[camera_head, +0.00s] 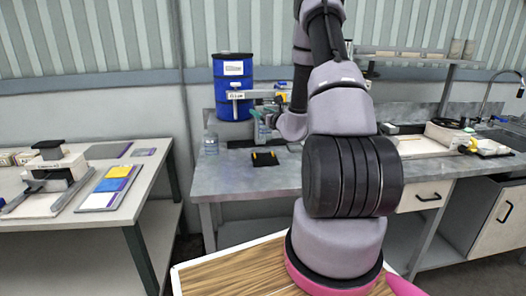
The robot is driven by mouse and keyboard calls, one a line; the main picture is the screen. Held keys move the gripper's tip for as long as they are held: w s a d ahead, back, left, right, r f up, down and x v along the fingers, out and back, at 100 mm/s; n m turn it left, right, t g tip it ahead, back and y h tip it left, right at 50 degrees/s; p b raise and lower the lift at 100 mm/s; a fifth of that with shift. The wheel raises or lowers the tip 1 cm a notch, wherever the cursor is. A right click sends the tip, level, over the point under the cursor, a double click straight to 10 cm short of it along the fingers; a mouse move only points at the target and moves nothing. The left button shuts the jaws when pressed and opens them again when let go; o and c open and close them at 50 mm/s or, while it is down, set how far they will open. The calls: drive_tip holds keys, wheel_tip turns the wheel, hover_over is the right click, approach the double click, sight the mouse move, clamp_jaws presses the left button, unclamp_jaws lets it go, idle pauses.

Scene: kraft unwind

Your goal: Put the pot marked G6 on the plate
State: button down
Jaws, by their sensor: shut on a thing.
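My gripper (264,112) is over the back bench, in front of the blue drum. It is shut on a small greenish thing (262,131), held above the bench top and partly hidden by my wrist. Its shape is too small to make out, and no G6 mark can be read. A small black flat piece with yellow marks (265,159) lies on the bench below it. I cannot tell whether this is the plate. No other pot is clearly seen.
The blue drum (232,75) is close behind. A left table (130,190) holds colored sheets and a device. A sink area lies right. My arm hides the bench's middle.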

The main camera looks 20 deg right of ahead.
wheel_tip(320, 180, down, 9)
idle(0.4)
unclamp_jaws()
